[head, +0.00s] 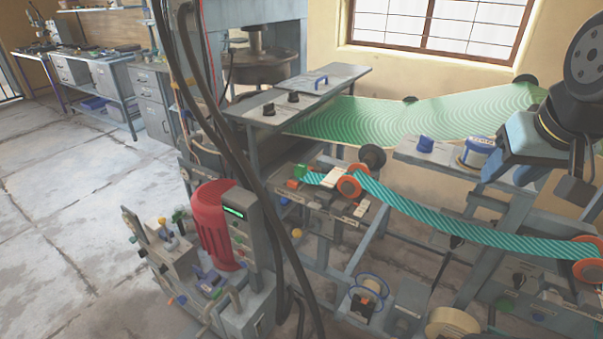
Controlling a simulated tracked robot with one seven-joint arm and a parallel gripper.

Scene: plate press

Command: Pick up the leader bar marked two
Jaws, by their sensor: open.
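I cannot make out a bar marked two; no such number is legible at this size. A small pale bar-like piece (334,177) lies beside the orange roller at the near end of the green striped band, its marking unreadable. Dark and grey-blue jointed parts fill the upper right edge, but I see no fingertips there, so my gripper is not seen.
A green patterned sheet (440,112) runs right from the press. A teal striped band (460,228) passes over orange rollers. A red motor (215,222) stands in front, with black hoses hanging nearby. A workbench (115,57) stands far left; the floor (70,190) before it is clear.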

